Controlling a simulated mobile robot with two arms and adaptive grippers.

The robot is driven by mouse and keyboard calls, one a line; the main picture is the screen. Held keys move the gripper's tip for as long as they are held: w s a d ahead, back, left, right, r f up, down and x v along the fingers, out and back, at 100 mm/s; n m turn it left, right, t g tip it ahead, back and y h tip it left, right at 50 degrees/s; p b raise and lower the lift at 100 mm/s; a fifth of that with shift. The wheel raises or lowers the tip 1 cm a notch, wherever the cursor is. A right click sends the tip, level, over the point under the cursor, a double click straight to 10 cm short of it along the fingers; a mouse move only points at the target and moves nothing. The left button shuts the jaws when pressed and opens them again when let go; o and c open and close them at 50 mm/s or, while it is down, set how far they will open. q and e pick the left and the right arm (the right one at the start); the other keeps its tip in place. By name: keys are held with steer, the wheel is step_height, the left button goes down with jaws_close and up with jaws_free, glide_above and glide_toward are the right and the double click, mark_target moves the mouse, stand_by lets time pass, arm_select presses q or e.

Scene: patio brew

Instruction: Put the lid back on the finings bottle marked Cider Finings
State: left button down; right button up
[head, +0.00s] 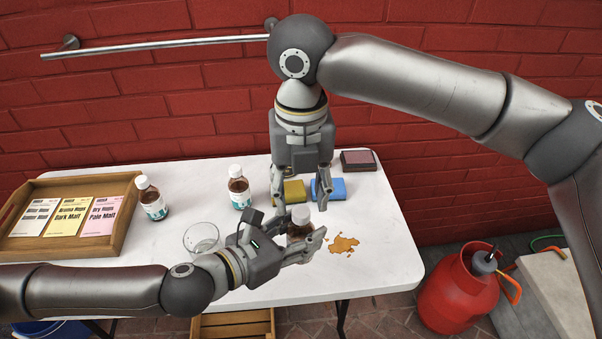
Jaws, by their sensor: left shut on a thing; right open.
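A small brown bottle (299,228) stands near the middle of the table, partly hidden by my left gripper (306,246), which is shut on it from the left. A pale top shows at the bottle's neck, but I cannot tell whether it is a seated lid. Its label is hidden, so I cannot read a name. My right gripper (300,203) points down right above this bottle, open, with one finger on each side of the bottle's top and nothing visibly held. Two more brown bottles with white caps, one left (151,199) and one centre (239,187), stand upright; their labels are too small to read.
A wooden tray (124,232) with malt packets is at the left. A glass (202,238) stands left of my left gripper. An orange-brown spill (343,245) lies right of the bottle.

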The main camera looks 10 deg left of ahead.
mark_target(301, 210)
steer(key=shift+f, duration=2.1)
